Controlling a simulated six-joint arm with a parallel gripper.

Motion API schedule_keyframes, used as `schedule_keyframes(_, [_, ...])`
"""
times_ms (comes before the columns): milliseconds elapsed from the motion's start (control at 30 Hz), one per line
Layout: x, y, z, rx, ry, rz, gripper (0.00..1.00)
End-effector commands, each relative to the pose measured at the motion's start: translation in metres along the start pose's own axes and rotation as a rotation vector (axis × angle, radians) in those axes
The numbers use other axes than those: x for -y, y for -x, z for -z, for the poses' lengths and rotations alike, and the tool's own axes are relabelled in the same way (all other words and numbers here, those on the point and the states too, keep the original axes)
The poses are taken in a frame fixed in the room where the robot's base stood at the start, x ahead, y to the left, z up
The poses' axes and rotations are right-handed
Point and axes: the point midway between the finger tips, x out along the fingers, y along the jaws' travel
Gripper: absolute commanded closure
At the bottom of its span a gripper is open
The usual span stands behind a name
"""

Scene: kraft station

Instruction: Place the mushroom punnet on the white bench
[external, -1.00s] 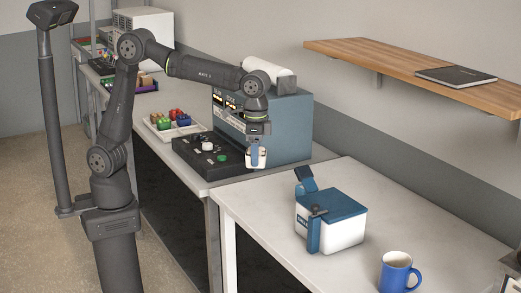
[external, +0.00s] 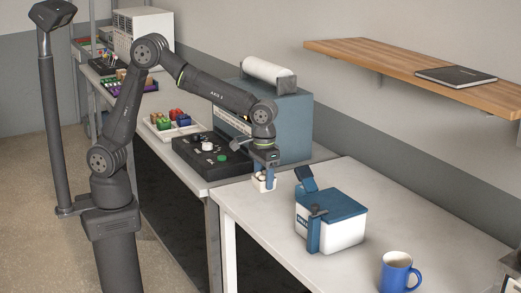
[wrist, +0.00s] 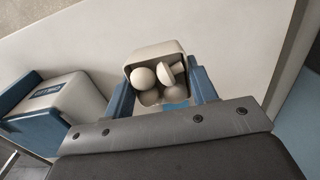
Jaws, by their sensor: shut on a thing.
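The mushroom punnet (external: 262,185) is a small pale tub with several whitish mushrooms in it. My gripper (external: 264,176) is shut on it, with a blue finger on each side. In the wrist view the punnet (wrist: 158,56) sits upright between the blue fingers (wrist: 163,92), its mushrooms showing from above. It is over the near left corner area of the white bench (external: 250,215). I cannot tell whether its base touches the bench top.
A blue-grey machine (external: 290,115) and black control panel (external: 210,155) are behind on the other counter. The bench's front middle is clear.

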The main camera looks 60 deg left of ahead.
Motion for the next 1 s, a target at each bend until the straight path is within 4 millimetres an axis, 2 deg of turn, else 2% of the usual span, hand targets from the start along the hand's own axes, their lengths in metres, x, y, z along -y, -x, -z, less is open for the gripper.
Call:
schedule_keyframes(100, [0.010, -0.017, 0.025, 0.001, 0.004, 0.001, 0.70])
schedule_keyframes(300, [0.018, -0.031, 0.048, 0.000, 0.000, 0.000, 0.70])
schedule_keyframes(467, [0.019, -0.039, 0.050, 0.001, -0.002, 0.000, 0.70])
schedule_keyframes(700, [0.019, -0.071, 0.050, 0.000, -0.001, 0.000, 0.70])
schedule_keyframes(1000, [0.019, -0.073, 0.050, -0.001, -0.001, -0.001, 0.70])
